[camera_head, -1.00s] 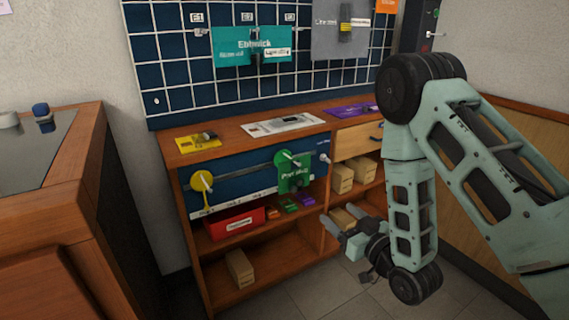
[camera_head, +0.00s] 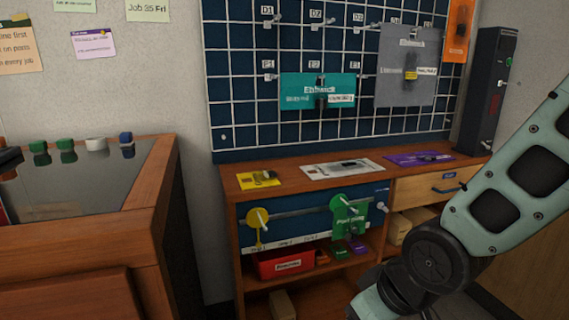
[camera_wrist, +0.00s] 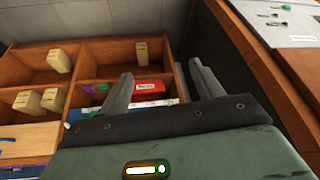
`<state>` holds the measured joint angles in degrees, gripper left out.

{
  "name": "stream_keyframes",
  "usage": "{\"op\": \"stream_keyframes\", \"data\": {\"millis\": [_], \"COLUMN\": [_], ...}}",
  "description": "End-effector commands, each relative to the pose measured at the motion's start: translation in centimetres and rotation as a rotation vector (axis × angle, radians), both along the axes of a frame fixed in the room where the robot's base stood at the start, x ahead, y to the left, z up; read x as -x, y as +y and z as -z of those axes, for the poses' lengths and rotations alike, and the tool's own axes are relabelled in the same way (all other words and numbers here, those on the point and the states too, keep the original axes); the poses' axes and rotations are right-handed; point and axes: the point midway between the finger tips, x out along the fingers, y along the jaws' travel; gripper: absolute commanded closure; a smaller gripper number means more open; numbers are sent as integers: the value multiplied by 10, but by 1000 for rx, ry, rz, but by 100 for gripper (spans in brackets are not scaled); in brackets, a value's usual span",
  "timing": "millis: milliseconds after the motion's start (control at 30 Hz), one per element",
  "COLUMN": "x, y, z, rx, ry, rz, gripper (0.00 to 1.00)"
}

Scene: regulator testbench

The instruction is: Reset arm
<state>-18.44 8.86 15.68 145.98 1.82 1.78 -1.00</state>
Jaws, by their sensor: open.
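My gripper (camera_wrist: 158,92) shows in the wrist view with its two grey fingers spread apart and nothing between them. It is above the floor, in front of the wooden workbench, whose shelves show beyond the fingers. In the head view my green-grey arm (camera_head: 510,190) comes in at the right edge and folds down at a dark joint. The gripper itself is out of the head view.
The workbench (camera_head: 215,190) carries a yellow card (camera_head: 258,180), a white card (camera_head: 343,168) and a purple card (camera_head: 418,159). A red bin (camera_head: 285,264) sits on its shelf. A pegboard (camera_head: 290,45) hangs behind. Another wooden bench (camera_head: 95,236) stands at the left.

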Motion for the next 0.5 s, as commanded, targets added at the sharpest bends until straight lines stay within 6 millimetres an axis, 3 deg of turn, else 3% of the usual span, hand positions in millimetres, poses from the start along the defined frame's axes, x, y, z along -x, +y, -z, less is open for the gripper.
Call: {"op": "stream_keyframes", "data": {"millis": [100, 400, 500], "x": [40, 125, 124], "y": [-2, -20, -20], "z": [-17, -48, -76], "rx": [69, 231, 230], "ry": [97, 300, 305], "rz": [-40, -112, -107], "gripper": [34, 34, 34]}}
